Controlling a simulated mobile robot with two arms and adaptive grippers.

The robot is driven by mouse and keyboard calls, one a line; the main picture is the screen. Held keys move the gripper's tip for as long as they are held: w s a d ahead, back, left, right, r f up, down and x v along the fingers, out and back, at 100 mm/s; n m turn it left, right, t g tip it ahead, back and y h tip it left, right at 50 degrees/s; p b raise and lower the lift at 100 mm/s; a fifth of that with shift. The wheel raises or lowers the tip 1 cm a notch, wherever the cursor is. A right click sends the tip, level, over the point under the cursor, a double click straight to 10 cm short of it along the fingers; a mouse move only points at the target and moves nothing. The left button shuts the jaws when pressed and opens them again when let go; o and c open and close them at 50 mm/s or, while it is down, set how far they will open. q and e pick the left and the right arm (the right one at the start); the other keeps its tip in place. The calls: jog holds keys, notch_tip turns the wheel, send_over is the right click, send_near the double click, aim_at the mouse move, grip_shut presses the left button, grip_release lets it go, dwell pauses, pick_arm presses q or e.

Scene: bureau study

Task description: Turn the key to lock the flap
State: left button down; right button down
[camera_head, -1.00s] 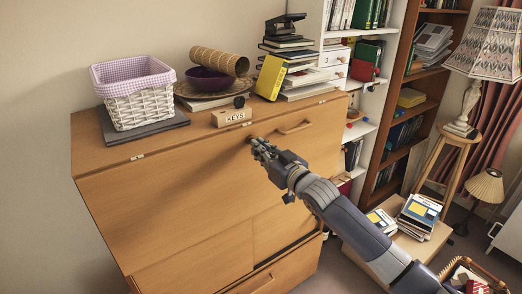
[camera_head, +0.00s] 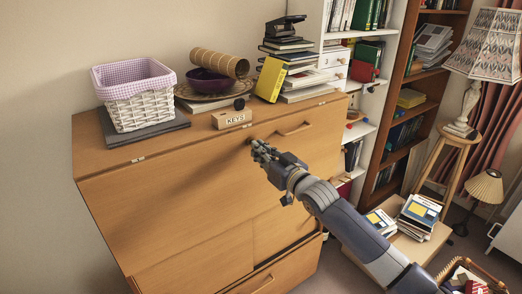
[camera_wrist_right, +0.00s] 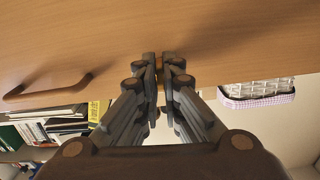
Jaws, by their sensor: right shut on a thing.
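The flap (camera_head: 170,205) is the broad wooden front of the bureau, upright and closed, with a bar handle (camera_head: 294,128) near its top. The handle also shows at the left of the right wrist view (camera_wrist_right: 48,88). My right gripper (camera_head: 258,149) is at the upper middle of the flap, left of and below the handle. In the right wrist view its fingers (camera_wrist_right: 163,62) are shut close together against the wood. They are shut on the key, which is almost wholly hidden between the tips. My left gripper is not in view.
On the bureau top stand a white basket (camera_head: 140,108), a purple bowl (camera_head: 208,84), a wooden KEYS block (camera_head: 232,119) and stacked books (camera_head: 290,60). A lower drawer (camera_head: 272,279) stands out a little. Bookshelves and a low table with books (camera_head: 418,216) are to the right.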

jog(key=shift+a+m+p, duration=0.1)
jog(key=shift+m+p, duration=0.4)
jog(key=shift+m, duration=0.9)
jog(key=shift+r, duration=0.1)
jog(key=shift+s+m+p, duration=0.1)
jog(key=shift+m+p, duration=0.45)
jog(key=shift+m, duration=1.25)
jog(key=shift+a+r+m+p, duration=0.15)
jog(key=shift+m+p, duration=0.2)
jog(key=shift+m, duration=1.45)
